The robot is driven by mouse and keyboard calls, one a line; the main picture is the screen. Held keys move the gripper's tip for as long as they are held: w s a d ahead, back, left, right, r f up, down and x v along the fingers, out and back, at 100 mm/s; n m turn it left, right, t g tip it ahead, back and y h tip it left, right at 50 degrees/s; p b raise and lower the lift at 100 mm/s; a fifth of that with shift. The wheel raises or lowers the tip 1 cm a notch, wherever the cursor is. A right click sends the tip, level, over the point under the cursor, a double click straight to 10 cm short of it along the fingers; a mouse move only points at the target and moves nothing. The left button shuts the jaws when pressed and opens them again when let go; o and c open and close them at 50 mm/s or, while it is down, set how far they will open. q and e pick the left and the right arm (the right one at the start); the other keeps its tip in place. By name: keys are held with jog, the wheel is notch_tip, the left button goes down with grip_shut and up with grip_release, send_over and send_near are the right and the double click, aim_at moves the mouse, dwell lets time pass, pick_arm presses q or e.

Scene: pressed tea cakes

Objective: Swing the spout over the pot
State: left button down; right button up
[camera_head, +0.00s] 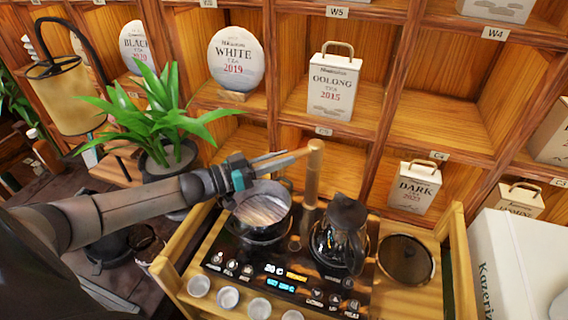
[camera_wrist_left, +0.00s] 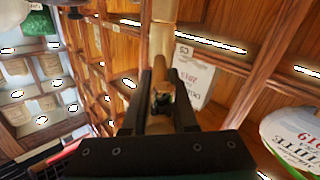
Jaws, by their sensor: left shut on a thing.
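The spout is a thin wooden arm (camera_head: 298,155) that reaches left from the top of an upright wooden post (camera_head: 312,180). My left gripper (camera_head: 281,159) is shut around the spout's outer part; in the left wrist view the spout (camera_wrist_left: 161,50) runs between the two fingers (camera_wrist_left: 160,82). An open round pot (camera_head: 262,216) with a shiny inside stands left of the post, below the gripper and spout. A dark glass kettle with a black lid (camera_head: 345,222) stands right of the post. Which vessel the task means I cannot tell. My right gripper is not in view.
Both vessels stand on a black control panel (camera_head: 282,278) in a wooden tray (camera_head: 455,262). Several small white cups (camera_head: 228,297) line its front. A round dark lid (camera_head: 405,260) lies at right. A potted plant (camera_head: 165,155) is close to my left arm. Shelves with tea boxes (camera_head: 334,85) rise behind.

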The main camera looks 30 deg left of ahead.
pick_arm(q)
jog(key=shift+f, duration=0.1)
jog(key=c, duration=0.7)
grip_release()
jog(key=p+v, duration=0.1)
jog(key=v, duration=1.4)
jog(key=shift+p, duration=0.4)
jog(key=shift+s+a, duration=0.1)
jog(key=shift+s, duration=0.05)
